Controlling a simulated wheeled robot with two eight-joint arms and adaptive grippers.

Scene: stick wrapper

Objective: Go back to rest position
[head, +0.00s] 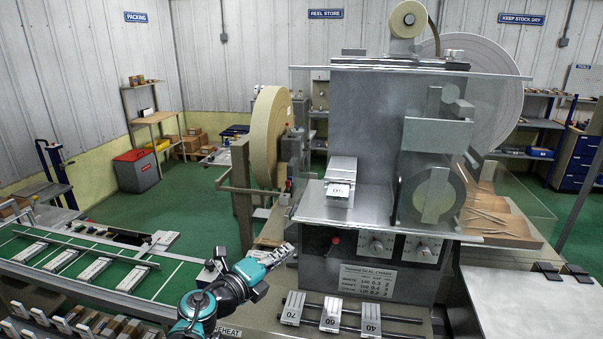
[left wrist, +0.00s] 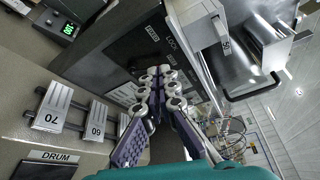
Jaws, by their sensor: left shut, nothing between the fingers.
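My left gripper (head: 282,252) is shut and empty in the head view, in front of the wrapping machine (head: 365,120) and left of its dial panel. In the left wrist view the two fingers (left wrist: 160,85) run side by side with their tips together and nothing between them. Grey blocks marked 70 (head: 292,308), 60 (head: 331,312) and 40 (head: 371,316) sit on rails at the front. The 70 block (left wrist: 52,106) and the 60 block (left wrist: 96,121) also show in the left wrist view, left of the fingers. My right gripper is not in view.
A green conveyor bed (head: 170,280) with pale bars lies at the left. A wooden tray of sticks (head: 500,215) is at the machine's right. Open green floor (head: 190,200) lies behind the conveyor.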

